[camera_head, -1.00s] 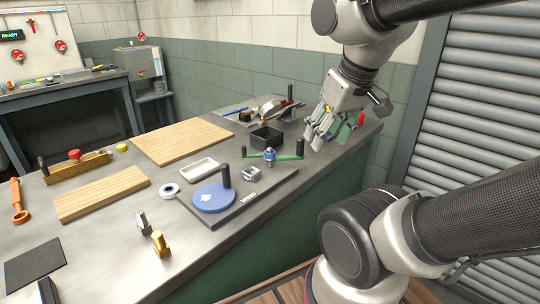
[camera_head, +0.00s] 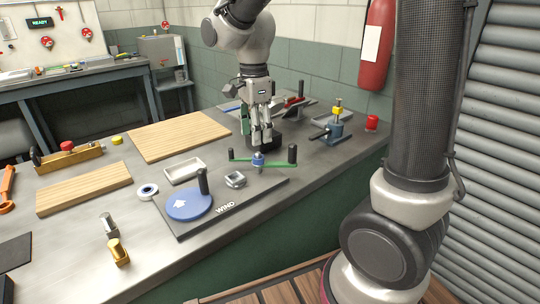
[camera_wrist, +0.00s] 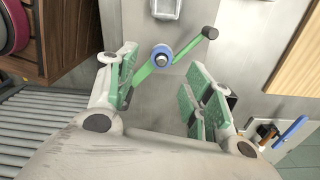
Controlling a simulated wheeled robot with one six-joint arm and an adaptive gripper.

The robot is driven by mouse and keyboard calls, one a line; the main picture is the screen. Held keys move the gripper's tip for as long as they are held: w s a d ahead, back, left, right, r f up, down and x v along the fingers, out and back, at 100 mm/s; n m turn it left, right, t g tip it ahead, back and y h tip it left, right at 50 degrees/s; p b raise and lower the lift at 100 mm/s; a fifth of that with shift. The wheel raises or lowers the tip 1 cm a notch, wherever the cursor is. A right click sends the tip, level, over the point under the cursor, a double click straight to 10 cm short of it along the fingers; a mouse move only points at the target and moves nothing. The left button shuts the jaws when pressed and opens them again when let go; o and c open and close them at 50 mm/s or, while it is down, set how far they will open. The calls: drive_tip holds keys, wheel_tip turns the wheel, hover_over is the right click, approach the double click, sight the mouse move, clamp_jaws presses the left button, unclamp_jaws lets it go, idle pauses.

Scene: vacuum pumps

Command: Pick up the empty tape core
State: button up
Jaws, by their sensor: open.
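A small blue ring-shaped core (camera_head: 258,160) sits upright on the hub of a green crank bar on the dark "WIND" board. It also shows in the wrist view (camera_wrist: 161,55), seen from above, with a grey centre. It looks like the empty tape core, though it is small. A white ring with a dark centre (camera_head: 148,191) lies flat on the bench left of the board; it looks like a tape roll. My gripper (camera_head: 262,132) points down behind the crank, over the black box, apart from the core. Its green-padded fingers (camera_wrist: 155,95) are open and empty.
The board (camera_head: 232,206) also bears a blue disc with a black handle (camera_head: 190,205) and a small metal block (camera_head: 235,180). A white tray (camera_head: 184,170) and a wooden board (camera_head: 178,135) lie left. A blue and yellow tool (camera_head: 335,127) stands right of my gripper.

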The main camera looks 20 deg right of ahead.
sight(258, 152)
drive_tip(key=m, duration=0.2)
drive_tip(key=shift+w+r+m, duration=0.2)
drive_tip(key=shift+m, duration=0.1)
drive_tip(key=m, duration=0.2)
drive_tip(key=shift+m, duration=0.3)
drive_tip(key=shift+f, duration=0.25)
drive_tip(key=f, duration=0.7)
drive_tip(key=shift+d+f, duration=0.2)
drive_tip(key=shift+d, duration=0.05)
drive_tip(key=shift+c, duration=0.3)
drive_tip(key=c, duration=0.7)
